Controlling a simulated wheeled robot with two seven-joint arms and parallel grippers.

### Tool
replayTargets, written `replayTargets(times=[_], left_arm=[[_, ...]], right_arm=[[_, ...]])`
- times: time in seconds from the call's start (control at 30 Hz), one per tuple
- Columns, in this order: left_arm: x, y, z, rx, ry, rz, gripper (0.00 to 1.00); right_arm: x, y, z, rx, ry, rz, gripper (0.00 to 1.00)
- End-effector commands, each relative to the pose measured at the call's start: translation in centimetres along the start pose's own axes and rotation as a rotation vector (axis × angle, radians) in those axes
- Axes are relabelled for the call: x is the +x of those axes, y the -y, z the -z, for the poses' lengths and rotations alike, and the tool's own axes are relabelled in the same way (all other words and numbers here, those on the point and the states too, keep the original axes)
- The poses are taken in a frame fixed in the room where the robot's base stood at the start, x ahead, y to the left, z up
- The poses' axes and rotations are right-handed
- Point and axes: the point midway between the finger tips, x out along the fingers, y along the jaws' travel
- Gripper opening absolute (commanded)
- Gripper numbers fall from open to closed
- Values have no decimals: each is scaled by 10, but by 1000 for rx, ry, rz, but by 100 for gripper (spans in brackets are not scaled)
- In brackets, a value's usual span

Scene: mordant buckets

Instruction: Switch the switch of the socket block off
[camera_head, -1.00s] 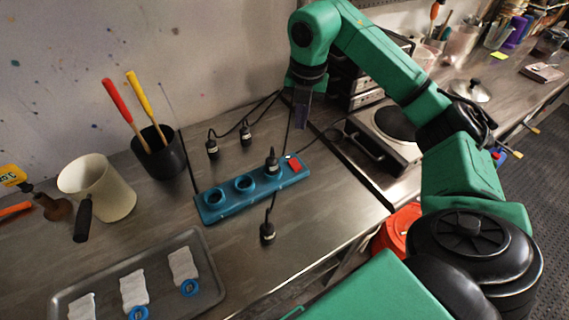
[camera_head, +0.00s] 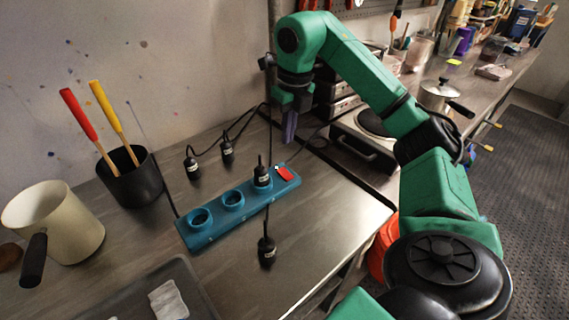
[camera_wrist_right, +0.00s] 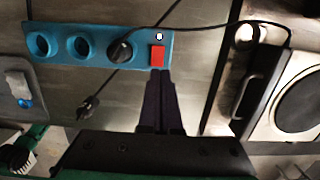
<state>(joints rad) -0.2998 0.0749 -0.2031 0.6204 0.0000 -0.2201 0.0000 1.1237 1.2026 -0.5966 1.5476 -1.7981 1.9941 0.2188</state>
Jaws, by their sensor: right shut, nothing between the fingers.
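The blue socket block (camera_head: 215,227) lies on the metal bench with three round sockets in a row. Its red switch (camera_head: 285,174) is at the right end, and a black plug (camera_head: 262,176) stands in the socket beside it. In the right wrist view the red switch (camera_wrist_right: 157,56) is just ahead of the fingertips, with a small pale light (camera_wrist_right: 159,36) beyond it. My right gripper (camera_head: 289,140) is shut and empty, pointing down above the bench near the switch end; contact cannot be told. My left gripper is not in view.
Loose black plugs (camera_head: 193,168) with cables lie behind the block, and another (camera_head: 267,251) lies in front. A black pot with red and yellow handles (camera_head: 130,178), a cream jug (camera_head: 58,222) and a tray (camera_head: 130,298) are left. A hot plate (camera_head: 365,145) stands right.

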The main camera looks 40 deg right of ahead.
Motion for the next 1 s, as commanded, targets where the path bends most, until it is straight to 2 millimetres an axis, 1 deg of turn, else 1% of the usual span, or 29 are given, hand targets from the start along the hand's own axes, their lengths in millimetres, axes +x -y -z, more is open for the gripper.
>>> replayTargets(times=[0.03,0.13,0.3,0.4,0.5,0.57,0.87,1.0], left_arm=[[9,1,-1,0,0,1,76],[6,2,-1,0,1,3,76],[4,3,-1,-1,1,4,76],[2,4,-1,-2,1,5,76],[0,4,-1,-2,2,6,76],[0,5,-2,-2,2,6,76],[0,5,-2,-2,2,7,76],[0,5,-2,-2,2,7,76]], right_arm=[[17,0,2,-1,-4,0,0],[34,0,1,0,-5,2,0],[69,0,1,1,-3,1,0],[85,0,1,1,-3,1,0],[96,0,0,1,-1,0,0],[99,0,0,1,0,1,0],[101,0,0,1,1,0,0],[106,0,-2,1,1,1,0]])
